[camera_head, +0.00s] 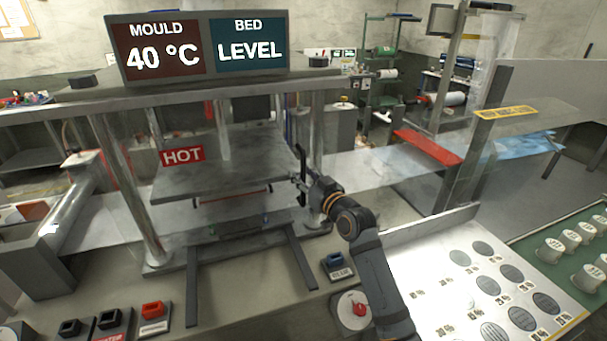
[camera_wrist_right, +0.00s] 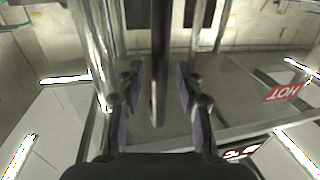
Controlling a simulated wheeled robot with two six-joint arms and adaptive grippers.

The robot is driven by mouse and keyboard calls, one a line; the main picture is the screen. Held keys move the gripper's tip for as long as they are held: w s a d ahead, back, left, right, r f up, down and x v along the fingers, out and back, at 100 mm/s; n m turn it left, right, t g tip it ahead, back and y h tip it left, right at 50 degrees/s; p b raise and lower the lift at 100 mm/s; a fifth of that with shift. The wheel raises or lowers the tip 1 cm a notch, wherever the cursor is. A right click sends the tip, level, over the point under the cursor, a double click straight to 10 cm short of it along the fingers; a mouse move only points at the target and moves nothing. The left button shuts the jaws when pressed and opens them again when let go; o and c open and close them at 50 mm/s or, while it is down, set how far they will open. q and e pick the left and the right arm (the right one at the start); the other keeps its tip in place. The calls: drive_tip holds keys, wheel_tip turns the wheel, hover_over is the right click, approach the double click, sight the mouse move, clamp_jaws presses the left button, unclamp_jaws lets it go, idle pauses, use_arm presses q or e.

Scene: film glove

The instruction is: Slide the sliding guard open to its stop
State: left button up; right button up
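A thin black upright handle (camera_head: 302,160) stands at the right side of the press opening. It looks like the handle of the sliding guard, whose clear panel I cannot make out against the press. My right gripper (camera_head: 299,184) is at the lower part of this handle. In the right wrist view the dark bar (camera_wrist_right: 159,50) runs between the two fingers of my right gripper (camera_wrist_right: 158,88). The fingers are spread, with a gap on each side of the bar. My left gripper is in no view.
The press has steel columns (camera_head: 130,190) and a plate with a red HOT sign (camera_head: 183,156).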

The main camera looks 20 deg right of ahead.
clamp_jaws()
drive_tip(key=shift+w+f, duration=0.1)
idle(0.4)
